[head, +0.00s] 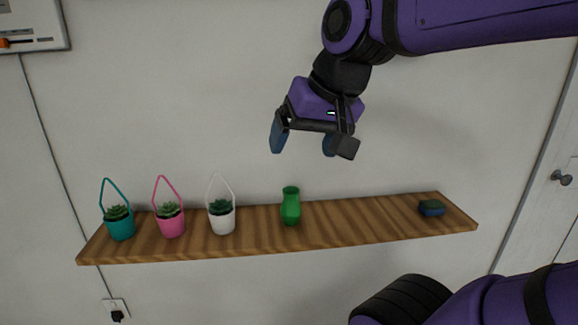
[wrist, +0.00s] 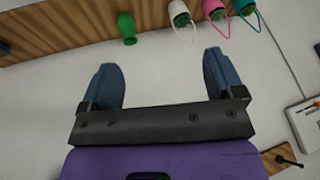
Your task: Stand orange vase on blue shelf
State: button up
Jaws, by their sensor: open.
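No orange vase and no blue shelf show in either view. A green vase (head: 291,207) stands upright near the middle of a brown wooden wall shelf (head: 350,222). The vase also shows at the top of the wrist view (wrist: 127,28), with the shelf (wrist: 60,30) behind it. My gripper (head: 302,151) is open and empty, its blue fingers pointing down, above the shelf and the green vase in the head picture. In the wrist view my gripper (wrist: 162,68) has nothing between its fingers.
Teal (head: 120,229), pink (head: 171,226) and white (head: 221,221) pots with plants and tall loop handles stand on the shelf's left part. A small dark blue-green object (head: 432,208) lies near its right end. The shelf between vase and that object is clear.

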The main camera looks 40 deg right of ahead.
jog(key=f+n, duration=0.1)
jog(key=s+a+f+n, duration=0.1)
jog(key=s+f+n, duration=0.1)
jog(key=n, duration=0.1)
jog(key=shift+s+a+f, duration=0.15)
jog(key=shift+s+a, duration=0.1)
jog(key=shift+a, duration=0.05)
dwell(0.9)
